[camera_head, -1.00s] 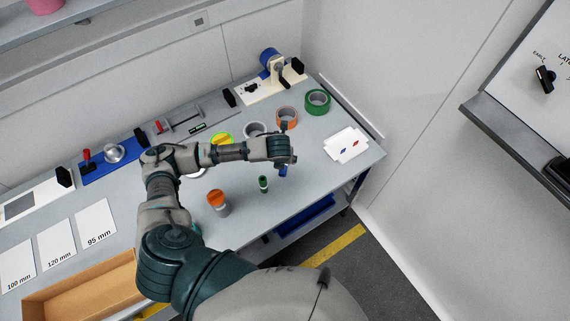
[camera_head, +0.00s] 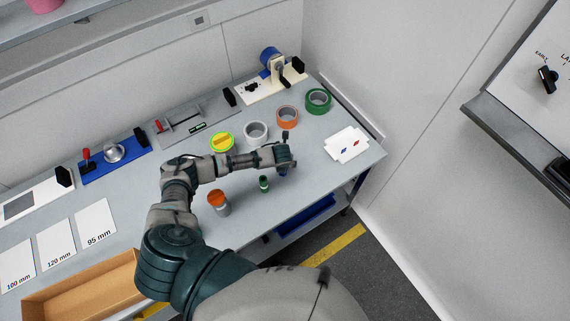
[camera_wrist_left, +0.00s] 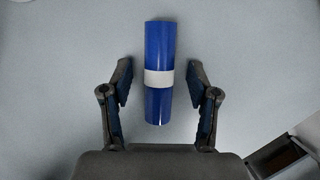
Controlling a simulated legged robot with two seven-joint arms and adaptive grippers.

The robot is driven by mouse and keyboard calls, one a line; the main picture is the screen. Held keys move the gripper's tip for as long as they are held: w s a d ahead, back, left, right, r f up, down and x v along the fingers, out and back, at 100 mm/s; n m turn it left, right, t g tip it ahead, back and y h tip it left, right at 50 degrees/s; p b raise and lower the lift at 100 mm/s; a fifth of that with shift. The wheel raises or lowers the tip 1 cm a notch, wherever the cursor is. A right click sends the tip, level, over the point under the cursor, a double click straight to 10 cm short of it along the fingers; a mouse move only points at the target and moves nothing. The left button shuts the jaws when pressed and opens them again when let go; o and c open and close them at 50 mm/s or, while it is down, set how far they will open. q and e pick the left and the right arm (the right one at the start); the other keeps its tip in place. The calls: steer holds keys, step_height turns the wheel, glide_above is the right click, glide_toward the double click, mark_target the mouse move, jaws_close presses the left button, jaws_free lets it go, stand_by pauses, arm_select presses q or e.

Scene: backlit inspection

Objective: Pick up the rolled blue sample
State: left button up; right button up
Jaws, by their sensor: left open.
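The rolled blue sample, a blue cylinder with a white band round its middle, shows in the left wrist view (camera_wrist_left: 159,50). It lies on the grey table, its length pointing along the fingers. My left gripper (camera_wrist_left: 160,82) is open, with one finger on each side of the roll and a gap on both sides. In the head view the left gripper (camera_head: 284,168) is over the table's front right part, and only a little blue shows beneath it; my wrist hides most of the roll there. My right gripper is not in view.
A green-banded small roll (camera_head: 264,183) and an orange-topped cylinder (camera_head: 218,201) stand left of the gripper. A white card holder (camera_head: 347,146) is to the right, with bare table between.

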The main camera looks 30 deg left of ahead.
arm_select(q)
steer(key=shift+a, duration=0.2)
steer(key=shift+d+f, duration=0.15)
steer(key=shift+c, duration=1)
steer(key=shift+s+d, duration=0.1)
steer(key=c, duration=0.8)
steer(key=shift+c, duration=0.2)
